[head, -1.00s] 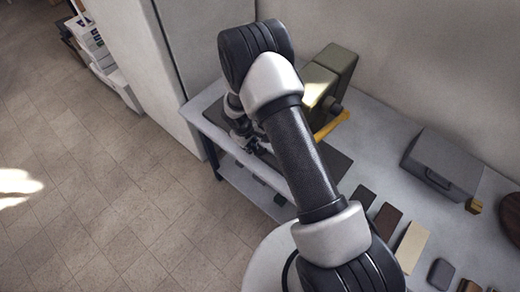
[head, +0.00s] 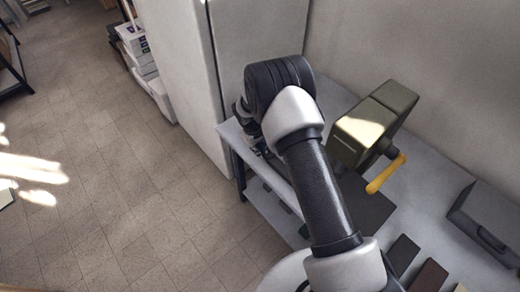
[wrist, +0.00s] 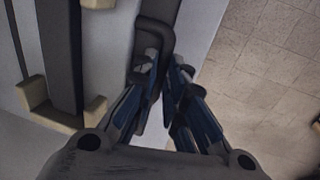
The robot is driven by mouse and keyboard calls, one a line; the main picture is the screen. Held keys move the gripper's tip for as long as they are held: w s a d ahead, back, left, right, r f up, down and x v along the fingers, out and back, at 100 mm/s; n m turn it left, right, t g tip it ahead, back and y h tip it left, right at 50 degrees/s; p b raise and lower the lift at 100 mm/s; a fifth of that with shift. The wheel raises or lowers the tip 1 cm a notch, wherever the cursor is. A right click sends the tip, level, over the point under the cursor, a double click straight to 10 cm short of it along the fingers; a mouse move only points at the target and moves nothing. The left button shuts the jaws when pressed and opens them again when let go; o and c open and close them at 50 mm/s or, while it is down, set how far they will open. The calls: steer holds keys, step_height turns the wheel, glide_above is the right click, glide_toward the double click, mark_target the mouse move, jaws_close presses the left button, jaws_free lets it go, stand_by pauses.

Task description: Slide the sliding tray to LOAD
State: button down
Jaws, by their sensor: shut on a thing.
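In the wrist view a dark bent handle (wrist: 155,40) runs down from the top to my gripper (wrist: 168,75). My gripper's fingers are close together, shut on the lower part of this handle, which I take to be the sliding tray's. A pale flat surface (wrist: 105,65) lies left of the handle. The LOAD mark is not visible in either view. In the head view my gripper is mostly hidden behind my arm, at the left end of the grey table (head: 228,135).
A dark bar with beige end blocks (wrist: 75,120) lies left in the wrist view. In the head view an olive machine (head: 365,135) with a yellow lever (head: 385,175) stands on the table. A tall pale cabinet (head: 185,60) is behind; tiled floor (head: 120,200) is clear at left.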

steer(key=shift+w+a+r, duration=0.1)
steer(key=shift+w+a, duration=0.05)
steer(key=c, duration=1.8)
jaws_free()
steer(key=shift+w, duration=0.1)
steer(key=shift+c, duration=0.2)
steer(key=shift+o, duration=0.9)
step_height(320, 180, up, 12)
steer(key=s+a, duration=0.1)
steer(key=shift+s+a, duration=0.25)
steer(key=shift+a, duration=0.1)
steer(key=shift+f, duration=0.2)
